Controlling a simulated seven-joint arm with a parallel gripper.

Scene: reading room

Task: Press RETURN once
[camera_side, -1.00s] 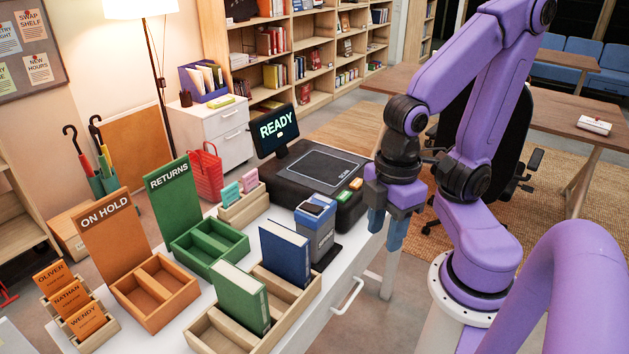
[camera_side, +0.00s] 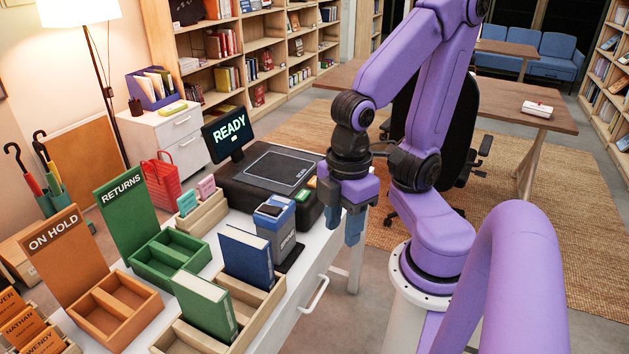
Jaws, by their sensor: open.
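The scanner (camera_side: 268,172) is a black flat-topped unit on the white desk, with a screen (camera_side: 228,132) reading READY behind it. Two small buttons sit at its front right corner: a green one (camera_side: 302,196) and an orange one (camera_side: 311,183). Their labels are too small to read, so I cannot tell which is RETURN. My gripper (camera_side: 349,228) points down with blue-grey fingers, open, just right of the buttons, near the desk's right edge. It appears apart from the buttons. Nothing shows between its fingers.
A grey box-shaped device (camera_side: 276,222) stands in front of the scanner. A wooden tray (camera_side: 262,307) holds a blue book (camera_side: 246,258) and a green book (camera_side: 205,305). A green RETURNS bin (camera_side: 170,258) and an orange ON HOLD bin (camera_side: 116,308) stand left.

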